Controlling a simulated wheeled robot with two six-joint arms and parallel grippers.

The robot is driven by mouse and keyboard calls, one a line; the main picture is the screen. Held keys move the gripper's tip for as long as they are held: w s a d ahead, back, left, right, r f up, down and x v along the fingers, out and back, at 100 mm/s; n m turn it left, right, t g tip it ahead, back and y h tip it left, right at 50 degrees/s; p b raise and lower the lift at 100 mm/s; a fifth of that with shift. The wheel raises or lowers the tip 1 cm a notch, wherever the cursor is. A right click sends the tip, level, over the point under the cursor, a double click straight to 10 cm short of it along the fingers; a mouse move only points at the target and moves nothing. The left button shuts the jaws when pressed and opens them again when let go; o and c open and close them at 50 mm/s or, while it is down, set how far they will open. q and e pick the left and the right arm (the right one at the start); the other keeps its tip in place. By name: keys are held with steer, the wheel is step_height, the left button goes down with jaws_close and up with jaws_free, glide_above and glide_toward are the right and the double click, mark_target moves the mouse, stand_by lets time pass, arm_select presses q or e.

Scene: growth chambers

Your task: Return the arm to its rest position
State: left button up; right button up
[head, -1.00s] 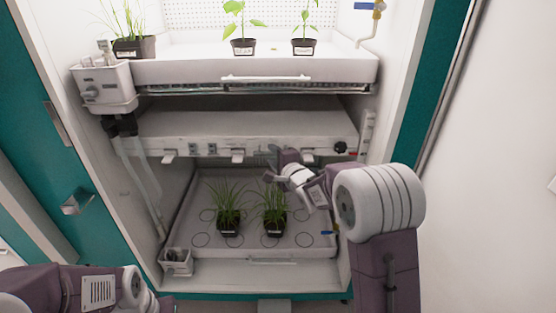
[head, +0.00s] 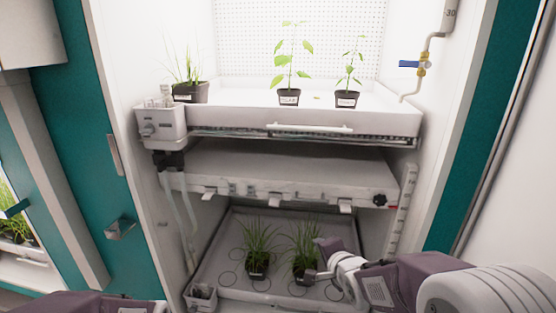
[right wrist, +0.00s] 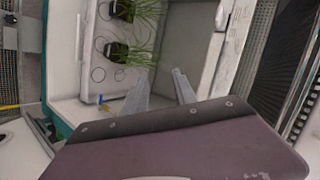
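My right arm reaches in from the lower right of the head view. Its gripper (head: 316,274) appears in front of the lower chamber, its tip overlapping the right grass pot (head: 305,268) in the picture. In the right wrist view the two fingers (right wrist: 160,88) are spread with nothing between them, and the grass pots (right wrist: 116,50) lie beyond, apart from them. The left grass pot (head: 257,264) stands upright on the lower tray. Only a link of my left arm shows at the bottom left of the head view; its gripper is out of frame.
The lower tray (head: 215,268) has circle marks and a raised rim. A middle shelf (head: 290,170) hangs above it. The upper tray (head: 235,119) holds several potted plants. Chamber side walls stand close on both sides; an open teal door (head: 95,150) is at left.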

steer(key=s+d+f+n+g, duration=0.1)
steer(key=s+f+n+g, duration=0.45)
steer(key=s, duration=0.45)
steer(key=s+f+n+g, duration=0.5)
steer(key=s+f+n, duration=0.15)
steer(key=s, duration=0.35)
step_height(320, 180, up, 17)
steer(key=s+n+p, duration=0.1)
steer(key=p, duration=1.6)
steer(key=shift+r+n+h+p, duration=0.15)
steer(key=shift+n+h+p, duration=0.2)
steer(key=shift+n+h, duration=0.05)
